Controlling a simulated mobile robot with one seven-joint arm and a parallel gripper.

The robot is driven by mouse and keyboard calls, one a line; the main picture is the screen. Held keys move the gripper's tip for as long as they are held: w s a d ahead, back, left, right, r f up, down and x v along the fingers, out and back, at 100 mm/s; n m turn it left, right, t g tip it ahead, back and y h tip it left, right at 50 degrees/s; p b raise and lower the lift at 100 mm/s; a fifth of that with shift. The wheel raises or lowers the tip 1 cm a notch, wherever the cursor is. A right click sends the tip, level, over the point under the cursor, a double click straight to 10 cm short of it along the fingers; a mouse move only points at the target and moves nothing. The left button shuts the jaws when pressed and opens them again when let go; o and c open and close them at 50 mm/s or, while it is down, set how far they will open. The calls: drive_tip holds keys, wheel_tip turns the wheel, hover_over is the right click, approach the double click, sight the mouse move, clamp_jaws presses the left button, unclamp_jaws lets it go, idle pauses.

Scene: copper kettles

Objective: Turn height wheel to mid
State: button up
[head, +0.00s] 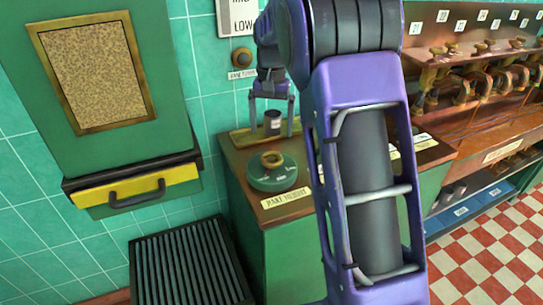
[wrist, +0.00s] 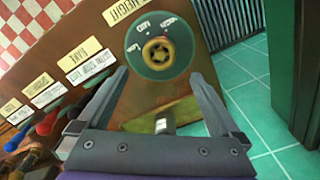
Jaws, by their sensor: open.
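The height wheel (head: 285,182) is a green disc with a brass ring-shaped knob, flat on the brown counter top beside a cream label. In the wrist view the wheel (wrist: 136,60) lies just beyond the fingertips, with small white words on its face. One reads like MID; the pointer setting is too small to tell. My gripper (head: 272,131) is open above the back of the counter, behind the wheel; it also shows in the wrist view (wrist: 160,73). A small dark cylinder (head: 272,123) shows between the fingers; I cannot tell that either finger touches it.
A brass plate (head: 242,138) lies at the counter's back. Coloured levers (wrist: 47,123) with labels line the counter in the wrist view. A green cabinet with a yellow drawer (head: 132,189) hangs at left above a slatted dark box (head: 190,265). Copper kettles (head: 465,87) hang at right.

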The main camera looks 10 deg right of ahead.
sight(272, 157)
wheel_tip(272, 157, down, 9)
drive_tip(key=shift+f+b, duration=0.1)
drive_tip(key=shift+b, duration=0.5)
drive_tip(key=c, duration=1.2)
drive_tip(key=shift+n, duration=0.5)
drive_tip(key=n+p, duration=0.2)
drive_tip(key=n, duration=0.1)
drive_tip(key=shift+n, duration=0.3)
drive_tip(key=n+p, duration=0.1)
drive_tip(key=n, duration=0.4)
drive_tip(key=shift+p, duration=0.4)
drive_tip(key=shift+n, duration=0.3)
